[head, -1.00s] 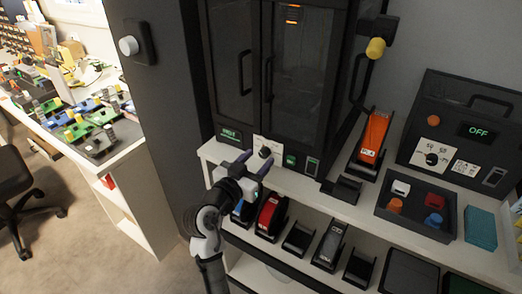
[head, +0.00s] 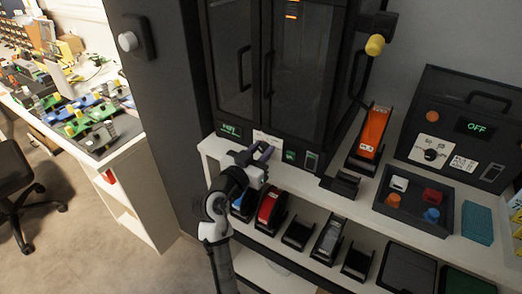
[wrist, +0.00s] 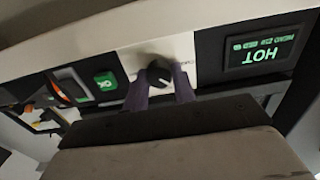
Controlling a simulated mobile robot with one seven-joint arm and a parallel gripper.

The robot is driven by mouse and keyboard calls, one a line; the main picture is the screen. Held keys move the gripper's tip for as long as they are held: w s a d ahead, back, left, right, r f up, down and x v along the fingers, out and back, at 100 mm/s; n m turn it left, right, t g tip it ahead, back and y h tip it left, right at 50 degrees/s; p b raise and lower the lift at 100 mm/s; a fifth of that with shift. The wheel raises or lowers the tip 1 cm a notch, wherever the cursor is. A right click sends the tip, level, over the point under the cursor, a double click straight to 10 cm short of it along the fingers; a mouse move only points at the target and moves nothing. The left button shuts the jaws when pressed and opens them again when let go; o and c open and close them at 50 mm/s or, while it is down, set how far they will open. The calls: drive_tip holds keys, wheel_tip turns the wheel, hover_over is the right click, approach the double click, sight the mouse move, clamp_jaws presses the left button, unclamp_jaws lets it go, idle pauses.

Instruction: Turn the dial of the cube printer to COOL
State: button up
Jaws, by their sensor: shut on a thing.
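The cube printer (head: 255,60) is a tall black cabinet with glass doors on the white bench. Its black dial (wrist: 158,73) is on a white plate on the lower front panel. The small green display (wrist: 264,53) beside the dial reads HOT, upside down in the wrist view; in the head view the display (head: 229,129) is too small to read surely. My gripper (wrist: 160,90) is shut on the dial, with one purple finger on each side. In the head view my gripper (head: 255,155) hides the dial.
A green button (wrist: 106,80) and a switch (wrist: 72,85) are close beside the dial. An orange device (head: 371,132), a tray (head: 414,221) of small coloured parts and a second machine (head: 465,125) reading OFF stand to the right. Several holders fill the shelf below.

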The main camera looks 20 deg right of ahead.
drive_tip(key=shift+n, duration=0.4)
drive_tip(key=n+p, duration=0.1)
drive_tip(key=n, duration=0.3)
drive_tip(key=shift+w+r+p, duration=0.1)
drive_tip(key=shift+p, duration=0.2)
drive_tip(key=shift+a+n+p, duration=0.1)
drive_tip(key=shift+n+p, duration=0.7)
drive_tip(key=shift+n, duration=1.2)
drive_tip(key=o, duration=1)
drive_tip(key=b+v, duration=0.4)
drive_tip(key=v, duration=0.9)
drive_tip(key=shift+s+a, duration=0.25)
